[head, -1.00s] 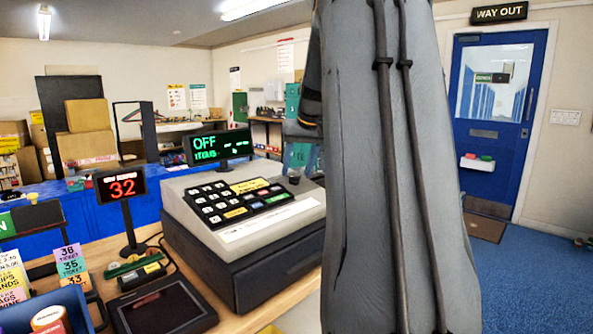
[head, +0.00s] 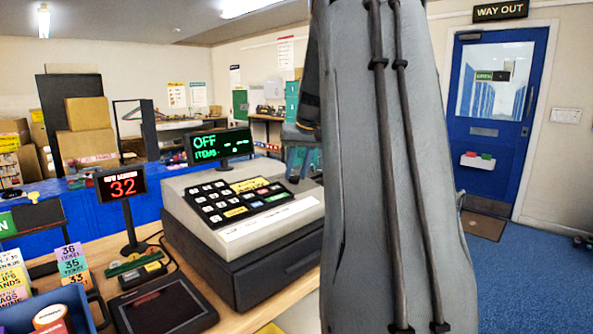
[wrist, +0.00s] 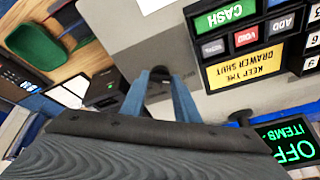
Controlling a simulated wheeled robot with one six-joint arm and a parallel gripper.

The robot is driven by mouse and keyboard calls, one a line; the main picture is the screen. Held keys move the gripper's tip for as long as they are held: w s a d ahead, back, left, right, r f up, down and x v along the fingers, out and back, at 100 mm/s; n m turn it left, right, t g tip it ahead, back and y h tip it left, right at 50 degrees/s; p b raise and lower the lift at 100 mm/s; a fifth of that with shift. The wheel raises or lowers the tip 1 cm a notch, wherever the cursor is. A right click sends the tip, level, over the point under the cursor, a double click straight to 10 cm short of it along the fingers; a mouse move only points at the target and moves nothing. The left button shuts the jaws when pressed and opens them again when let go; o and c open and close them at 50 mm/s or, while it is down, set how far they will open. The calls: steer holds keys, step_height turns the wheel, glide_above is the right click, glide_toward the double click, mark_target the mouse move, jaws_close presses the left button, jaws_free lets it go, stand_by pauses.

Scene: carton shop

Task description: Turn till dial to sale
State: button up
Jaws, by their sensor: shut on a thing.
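The till (head: 255,225) stands on the wooden counter, with its keypad facing up. Its green display (head: 220,145) reads OFF in the head view, and the same word shows upside down in the wrist view (wrist: 292,145). My gripper (wrist: 160,85) has its blue fingers shut on a small dark knob, the till dial (wrist: 160,74), beside the keypad (wrist: 255,45). Only a little of the dial shows between the fingers. In the head view my arm covers the till's right end, and the dial's setting marks cannot be read.
A red number sign showing 32 (head: 122,186) stands left of the till. A dark tablet (head: 162,303), ticket cards (head: 72,262) and a blue tray (head: 85,322) crowd the counter's front left. Blue floor (head: 520,275) lies open at right, before the blue door (head: 495,115).

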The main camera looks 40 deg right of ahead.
steer(key=m+p, duration=0.2)
steer(key=m, duration=0.1)
steer(key=shift+w+a+r+h, duration=0.1)
steer(key=shift+r+h, duration=0.05)
steer(key=shift+h, duration=0.15)
steer(key=shift+w+m+g+h+p, duration=0.1)
steer(key=shift+m+g+h+p, duration=0.4)
steer(key=shift+m, duration=1.7)
steer(key=o, duration=1)
steer(key=shift+o, duration=0.2)
steer(key=b+v, duration=0.1)
steer(key=v, duration=0.6)
steer(key=shift+r, duration=0.35)
